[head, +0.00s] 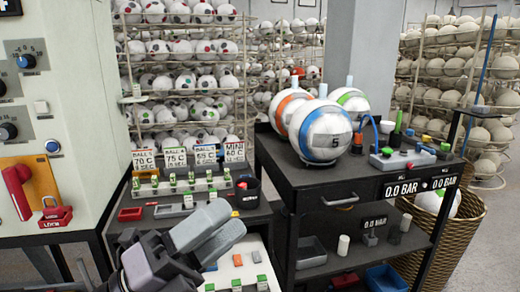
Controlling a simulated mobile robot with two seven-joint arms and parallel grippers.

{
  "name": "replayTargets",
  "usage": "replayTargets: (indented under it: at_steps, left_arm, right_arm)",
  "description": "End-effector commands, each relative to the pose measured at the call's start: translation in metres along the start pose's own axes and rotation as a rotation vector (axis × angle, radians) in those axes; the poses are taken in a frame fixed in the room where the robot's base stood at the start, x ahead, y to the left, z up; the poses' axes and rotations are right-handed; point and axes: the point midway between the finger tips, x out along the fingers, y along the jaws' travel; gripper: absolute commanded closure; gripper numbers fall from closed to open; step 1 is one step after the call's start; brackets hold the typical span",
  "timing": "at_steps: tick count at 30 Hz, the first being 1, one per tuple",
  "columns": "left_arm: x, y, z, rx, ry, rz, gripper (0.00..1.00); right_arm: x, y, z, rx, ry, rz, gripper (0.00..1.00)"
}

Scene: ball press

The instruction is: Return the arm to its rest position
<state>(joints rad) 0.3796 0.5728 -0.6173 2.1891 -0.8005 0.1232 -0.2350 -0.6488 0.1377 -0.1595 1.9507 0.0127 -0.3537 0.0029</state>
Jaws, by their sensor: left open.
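My left gripper (229,219) is in the head view, low and left of centre. Its arm comes in from the bottom edge, and its two grey fingers point up and to the right. The fingers are apart with nothing seen between them. The gripper appears in front of the low dark bench (258,208) and hides part of it; I cannot tell how far it is from the surface. My right gripper is not in view.
A dark cart (295,188) on the right carries several balls (325,132) and a gauge panel reading 0.0 BAR. A machine (70,110) with knobs and a red lever stands at left. A wicker basket (455,240) stands at right. Ball racks fill the back.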

Motion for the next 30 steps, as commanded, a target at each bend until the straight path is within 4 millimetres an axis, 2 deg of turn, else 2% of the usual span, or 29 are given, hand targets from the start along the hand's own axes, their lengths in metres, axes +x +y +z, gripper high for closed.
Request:
replayTargets:
  at_steps: [3,6,10,13,17,18,21,24,30]
  left_arm:
    - [-0.021,0.015,0.032,-0.229,-0.281,0.024,0.49]
    - [-0.049,0.037,0.055,-0.412,-0.512,0.067,0.49]
    - [-0.100,0.076,0.070,-0.649,-0.811,0.150,0.49]
    - [-0.146,0.108,0.066,-0.826,-1.039,0.235,0.49]
    - [-0.212,0.145,0.040,-1.044,-1.327,0.370,0.49]
    - [-0.232,0.153,0.028,-1.105,-1.409,0.414,0.49]
    - [-0.273,0.168,-0.004,-1.235,-1.587,0.521,0.49]
    - [-0.304,0.174,-0.035,-1.331,-1.724,0.616,0.49]
    - [-0.350,0.173,-0.091,-1.474,-1.938,0.783,0.49]
  right_arm:
    - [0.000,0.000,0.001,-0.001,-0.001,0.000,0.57]
    - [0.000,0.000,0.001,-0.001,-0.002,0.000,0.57]
    - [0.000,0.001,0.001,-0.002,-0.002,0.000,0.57]
    - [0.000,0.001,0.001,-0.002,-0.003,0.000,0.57]
    - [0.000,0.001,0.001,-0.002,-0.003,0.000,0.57]
    - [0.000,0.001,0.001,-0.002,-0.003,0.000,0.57]
    - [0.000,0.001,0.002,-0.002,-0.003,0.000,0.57]
    - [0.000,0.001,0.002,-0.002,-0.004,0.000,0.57]
    - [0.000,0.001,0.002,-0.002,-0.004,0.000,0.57]
